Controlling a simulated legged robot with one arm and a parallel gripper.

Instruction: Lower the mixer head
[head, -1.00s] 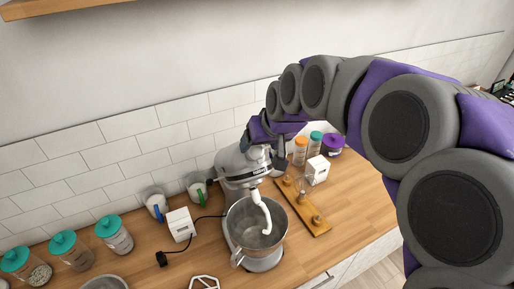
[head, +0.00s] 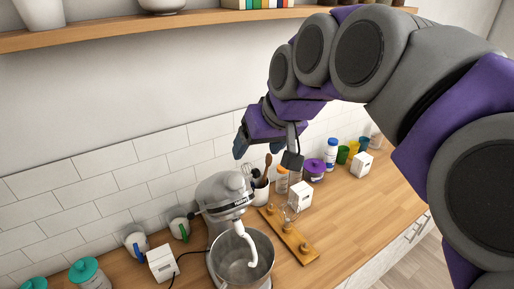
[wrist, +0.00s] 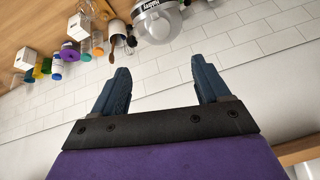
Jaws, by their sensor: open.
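The silver-grey stand mixer (head: 222,192) stands on the wooden counter, with its head above the metal bowl (head: 232,262). The white dough hook (head: 246,243) slants from the head into the bowl. A gap shows between head and bowl; the head's exact tilt is hard to tell. My gripper (head: 267,152) is open and empty, above and to the right of the mixer head, apart from it in the picture. In the wrist view, my gripper (wrist: 160,64) has its fingers wide apart with only wall between them. The mixer (wrist: 158,18) shows upside down at the top edge there.
A wooden board (head: 290,237), a white box (head: 300,195), a utensil pot (head: 260,190) and a purple jar (head: 314,170) stand right of the mixer. Another white box (head: 162,263) is left. A shelf (head: 150,32) runs above. The counter's right front is clear.

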